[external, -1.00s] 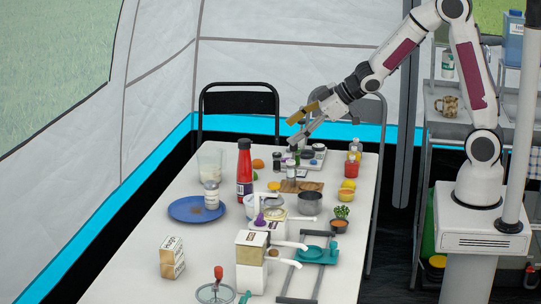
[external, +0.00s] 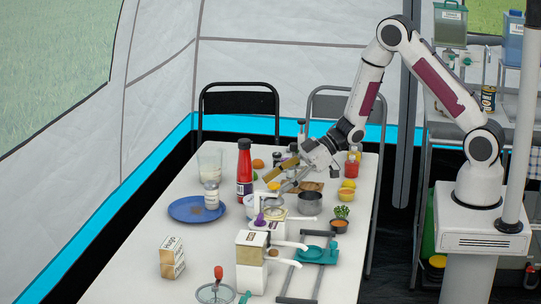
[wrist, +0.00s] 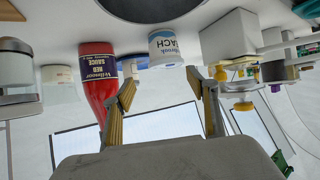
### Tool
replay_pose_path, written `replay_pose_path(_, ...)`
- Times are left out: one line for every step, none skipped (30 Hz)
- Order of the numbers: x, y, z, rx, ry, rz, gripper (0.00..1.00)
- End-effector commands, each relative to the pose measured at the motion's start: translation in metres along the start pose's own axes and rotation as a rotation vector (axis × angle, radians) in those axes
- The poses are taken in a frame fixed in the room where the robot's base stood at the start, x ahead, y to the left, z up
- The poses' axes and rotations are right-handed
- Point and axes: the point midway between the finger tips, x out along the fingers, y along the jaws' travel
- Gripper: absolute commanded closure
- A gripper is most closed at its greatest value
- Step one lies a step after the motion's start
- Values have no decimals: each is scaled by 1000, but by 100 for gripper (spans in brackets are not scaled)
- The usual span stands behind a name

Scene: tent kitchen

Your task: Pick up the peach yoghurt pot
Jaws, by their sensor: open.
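The peach yoghurt pot (wrist: 163,45) is a small white pot with blue lettering ending in "ACH" in the wrist view, where the table appears at the top. A white pot right of the red sauce bottle in the external view (external: 251,205) looks like the same one. My gripper (wrist: 160,84) is open and empty. In the wrist view the pot lies beyond the fingertips, roughly between them. In the external view my gripper (external: 273,190) is low over the table, pointing down-left, to the upper right of the pot.
The red sauce bottle (external: 244,172) stands close beside the pot. A blue plate (external: 184,210) with a jar is to the left. A metal pan (external: 310,203), cartons and a teal-handled rack (external: 318,254) crowd the right side.

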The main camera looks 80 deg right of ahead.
Motion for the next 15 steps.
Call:
replay_pose_path(2,-2,4,6,6,-13,42)
replay_pose_path(3,-3,5,8,10,-19,42)
replay_pose_path(4,-5,6,10,14,-25,42)
replay_pose_path(4,-5,7,12,17,-29,42)
replay_pose_path(5,-6,8,13,19,-32,42)
replay_pose_path(5,-6,8,13,20,-34,42)
replay_pose_path(5,-6,8,14,21,-35,42)
replay_pose_path(5,-7,8,14,21,-35,42)
replay_pose_path(5,-7,8,13,21,-35,42)
replay_pose_path(5,-7,8,13,21,-35,42)
replay_pose_path(5,-7,8,13,21,-35,42)
replay_pose_path(5,-7,8,13,21,-35,42)
replay_pose_path(5,-7,8,13,21,-35,42)
replay_pose_path(5,-7,8,13,21,-34,42)
replay_pose_path(5,-7,8,13,21,-34,42)
